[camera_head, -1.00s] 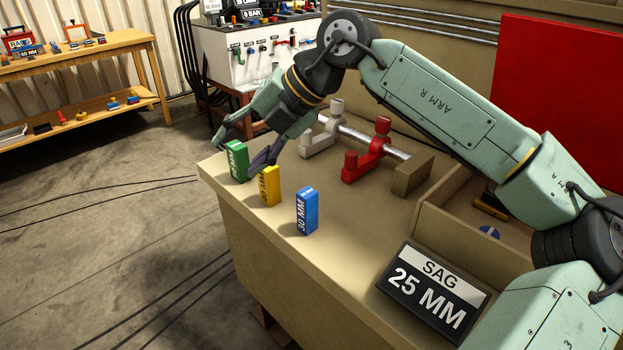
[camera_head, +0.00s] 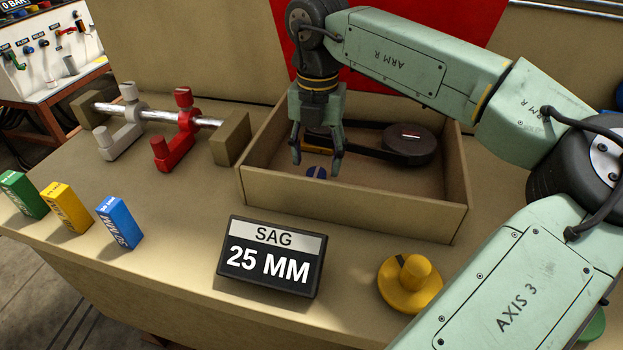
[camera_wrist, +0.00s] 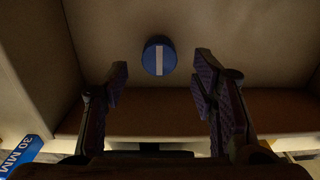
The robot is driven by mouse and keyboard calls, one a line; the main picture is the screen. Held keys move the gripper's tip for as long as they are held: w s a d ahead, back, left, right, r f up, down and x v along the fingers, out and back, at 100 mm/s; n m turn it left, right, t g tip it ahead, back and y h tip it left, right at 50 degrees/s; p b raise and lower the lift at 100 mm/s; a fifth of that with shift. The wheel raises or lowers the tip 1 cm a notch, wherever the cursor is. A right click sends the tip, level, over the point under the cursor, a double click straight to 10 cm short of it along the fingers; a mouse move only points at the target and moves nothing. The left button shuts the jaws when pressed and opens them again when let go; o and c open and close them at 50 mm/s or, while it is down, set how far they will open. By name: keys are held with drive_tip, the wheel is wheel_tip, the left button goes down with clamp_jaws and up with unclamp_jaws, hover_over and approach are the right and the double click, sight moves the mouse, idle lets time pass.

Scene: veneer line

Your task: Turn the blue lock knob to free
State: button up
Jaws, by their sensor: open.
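The blue lock knob (camera_head: 316,172) is a small round knob with a white line, on the floor of the open tan box near its front wall. In the wrist view the blue knob (camera_wrist: 158,57) shows whole, its white bar upright in the picture. My gripper (camera_head: 316,166) points down inside the box, its two fingers apart above the knob. In the wrist view my gripper (camera_wrist: 160,80) is open and empty, with the knob between and a little beyond the fingertips. I cannot tell that either finger touches it.
The tan box (camera_head: 350,218) has walls around the knob. The SAG 25 MM sign (camera_head: 270,258) and a yellow knob (camera_head: 412,283) stand in front. Green, yellow and blue blocks (camera_head: 120,222) stand left.

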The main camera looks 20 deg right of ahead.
sight(316, 172)
wheel_tip(316, 172, down, 5)
drive_tip(key=shift+w+r+b, duration=0.1)
drive_tip(key=shift+b, duration=0.9)
drive_tip(key=c, duration=1.1)
